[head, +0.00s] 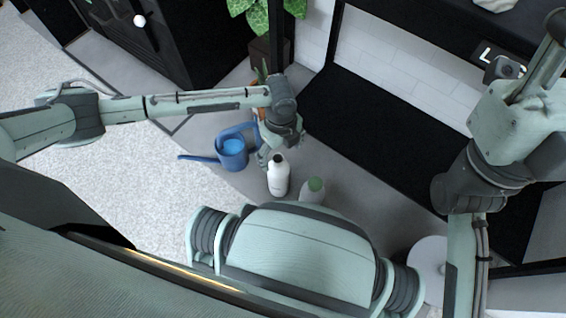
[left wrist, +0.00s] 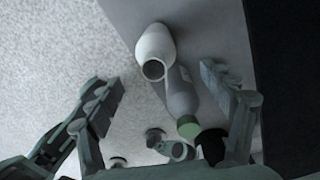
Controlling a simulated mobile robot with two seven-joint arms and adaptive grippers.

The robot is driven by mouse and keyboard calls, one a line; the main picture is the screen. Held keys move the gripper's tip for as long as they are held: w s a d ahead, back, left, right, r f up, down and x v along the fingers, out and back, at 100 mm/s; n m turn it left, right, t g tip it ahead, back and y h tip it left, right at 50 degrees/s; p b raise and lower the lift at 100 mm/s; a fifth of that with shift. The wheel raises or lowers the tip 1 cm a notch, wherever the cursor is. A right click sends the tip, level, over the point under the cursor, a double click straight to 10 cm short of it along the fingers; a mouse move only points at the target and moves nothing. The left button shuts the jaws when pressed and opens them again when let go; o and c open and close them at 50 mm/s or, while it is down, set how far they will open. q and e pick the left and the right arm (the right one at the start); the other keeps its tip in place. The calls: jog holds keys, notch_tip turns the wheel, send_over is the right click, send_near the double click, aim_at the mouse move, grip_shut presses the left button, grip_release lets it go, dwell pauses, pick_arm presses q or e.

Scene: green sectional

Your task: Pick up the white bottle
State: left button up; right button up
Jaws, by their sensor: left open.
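The white bottle (head: 278,180) stands upright on the grey floor, with a dark top. In the left wrist view the white bottle (left wrist: 155,43) shows from above, beyond the fingertips and roughly between them. My left gripper (head: 272,152) is open and empty, pointing down just behind the bottle's top in the head view. In the left wrist view its two fingers (left wrist: 165,78) are spread wide. I see no contact with the bottle. The right arm stands at the right of the head view, but its gripper does not show.
A greyish bottle with a green cap (head: 314,188) stands close to the white bottle's right; its cap also shows in the left wrist view (left wrist: 188,127). A blue watering can (head: 232,155) is to the left. A black mat or panel (head: 360,125) lies right. Pale carpet (head: 130,170) is clear.

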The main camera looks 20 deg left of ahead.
aim_at(279, 166)
pick_arm(q)
jog(key=f+b, duration=0.1)
jog(key=f, duration=0.1)
jog(key=f+b, duration=0.1)
jog(key=f, duration=0.2)
jog(key=f+b, duration=0.1)
jog(key=f, duration=0.1)
jog(key=shift+s+a+f, duration=0.15)
jog(key=shift+a+f, duration=0.15)
jog(key=shift+a, duration=0.1)
jog(key=shift+r, duration=0.1)
grip_shut()
